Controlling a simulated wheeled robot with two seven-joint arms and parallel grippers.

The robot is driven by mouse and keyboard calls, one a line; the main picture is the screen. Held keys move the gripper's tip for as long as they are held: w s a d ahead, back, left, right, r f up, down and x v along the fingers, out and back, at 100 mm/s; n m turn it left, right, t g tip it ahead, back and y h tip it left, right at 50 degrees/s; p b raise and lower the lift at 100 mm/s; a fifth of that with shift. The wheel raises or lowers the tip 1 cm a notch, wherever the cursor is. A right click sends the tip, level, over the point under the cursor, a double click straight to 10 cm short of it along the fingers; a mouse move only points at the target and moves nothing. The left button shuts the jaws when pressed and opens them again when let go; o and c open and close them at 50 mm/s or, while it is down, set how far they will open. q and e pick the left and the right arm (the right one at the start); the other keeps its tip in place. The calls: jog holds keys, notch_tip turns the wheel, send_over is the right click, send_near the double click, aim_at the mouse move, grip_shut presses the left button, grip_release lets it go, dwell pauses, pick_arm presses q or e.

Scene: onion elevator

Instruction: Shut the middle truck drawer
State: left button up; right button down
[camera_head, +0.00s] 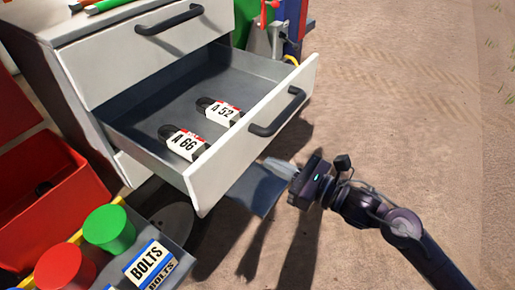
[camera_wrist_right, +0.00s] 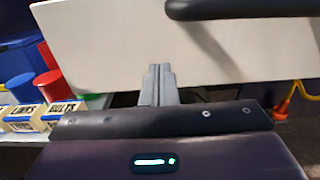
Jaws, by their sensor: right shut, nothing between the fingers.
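The middle drawer (camera_head: 228,150) of the white truck cabinet is pulled open, with its grey inside showing. Two tagged dark items, A 66 (camera_head: 184,143) and A 52 (camera_head: 218,111), lie in it. Its dark handle (camera_head: 278,112) is on the white front. My right gripper (camera_head: 280,168) is shut and empty, in front of the drawer front and low, near its lower edge. In the right wrist view its closed fingers (camera_wrist_right: 159,84) point at the white drawer front (camera_wrist_right: 110,45), with the handle (camera_wrist_right: 245,10) above. I cannot tell whether they touch it. My left gripper is not in view.
A closed upper drawer with a dark handle (camera_head: 169,19) is above. A red bin (camera_head: 70,205) stands at left. A tray with a BOLTS box (camera_head: 150,265), a green cylinder (camera_head: 109,228) and a red cylinder (camera_head: 65,268) is at lower left. Sandy ground (camera_head: 410,100) at right is open.

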aim_at(246, 151)
jog(key=p+x, duration=0.2)
jog(key=x, duration=0.2)
jog(key=shift+r, duration=0.2)
jog(key=shift+w+a+f, duration=0.2)
jog(key=shift+w+a, duration=0.1)
jog(key=shift+a, duration=0.2)
